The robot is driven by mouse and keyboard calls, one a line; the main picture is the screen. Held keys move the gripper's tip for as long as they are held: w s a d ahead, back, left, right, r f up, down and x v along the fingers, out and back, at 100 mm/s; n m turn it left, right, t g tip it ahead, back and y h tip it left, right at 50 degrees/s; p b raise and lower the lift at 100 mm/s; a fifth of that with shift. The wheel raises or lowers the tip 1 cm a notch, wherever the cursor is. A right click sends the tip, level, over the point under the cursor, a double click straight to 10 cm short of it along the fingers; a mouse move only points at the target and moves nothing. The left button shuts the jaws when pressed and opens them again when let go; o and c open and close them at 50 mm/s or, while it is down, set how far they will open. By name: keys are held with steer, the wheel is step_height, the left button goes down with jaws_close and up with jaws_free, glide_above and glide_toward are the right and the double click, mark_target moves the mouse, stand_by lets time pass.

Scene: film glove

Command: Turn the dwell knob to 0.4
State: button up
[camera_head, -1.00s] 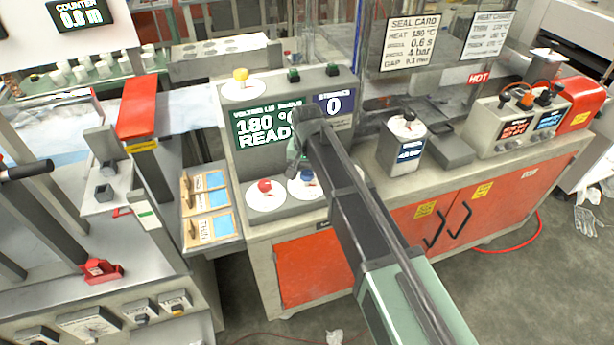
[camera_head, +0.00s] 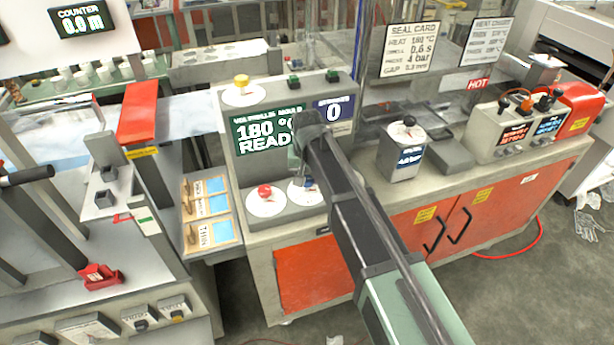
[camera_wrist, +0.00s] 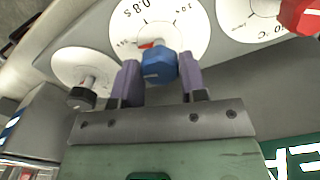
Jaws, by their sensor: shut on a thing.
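The dwell knob is the blue knob (camera_wrist: 159,66) on a white dial (camera_wrist: 168,28) with small black figures and a seconds mark, in the wrist view. A short red pointer shows on the dial beside the knob, pointing left in that view; the exact value it marks is too small to read. My gripper (camera_wrist: 158,76) has its two purple fingers on either side of the blue knob and is shut on it. In the head view my gripper (camera_head: 300,158) reaches down in front of the panel, and the blue knob's dial (camera_head: 297,196) is partly hidden by my arm.
A red knob (camera_head: 265,191) on its own dial stands to the left, with a yellow knob (camera_head: 241,81) above. A black knob (camera_wrist: 82,97) lies to the left in the wrist view. The green display (camera_head: 262,135) reads 180 and READY, partly covered by my arm.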

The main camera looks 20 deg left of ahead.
steer(key=n, duration=0.4)
steer(key=shift+n, duration=0.3)
steer(key=shift+s+n, duration=0.1)
steer(key=shift+n, duration=2.4)
steer(key=o, duration=0.9)
step_height(320, 180, up, 11)
steer(key=p, duration=1.1)
